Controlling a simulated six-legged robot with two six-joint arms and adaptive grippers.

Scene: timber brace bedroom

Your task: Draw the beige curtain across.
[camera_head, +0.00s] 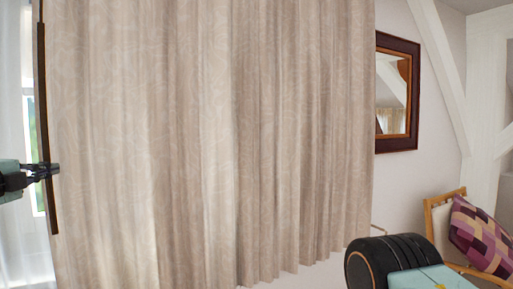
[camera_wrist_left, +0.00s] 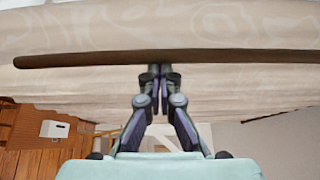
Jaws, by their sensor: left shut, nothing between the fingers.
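The beige curtain (camera_head: 210,130) hangs in folds across most of the head view, with a pale wavy pattern. A dark wooden rod (camera_head: 43,100) runs upright along its left edge. My left gripper (camera_head: 54,169) is at the rod's lower part, shut and empty, with its fingertips at or against the rod. In the left wrist view the gripper (camera_wrist_left: 155,75) has its fingers together, pointing at the rod (camera_wrist_left: 230,57), with the curtain (camera_wrist_left: 200,25) behind. Whether the tips touch the rod cannot be told. My right gripper is not in view.
A bright window with a sheer white curtain (camera_head: 15,230) is at the far left. A framed mirror (camera_head: 411,92) hangs right of the curtain. A wooden chair with a patterned cushion (camera_head: 482,237) stands at the lower right. My right arm's links show at the bottom right.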

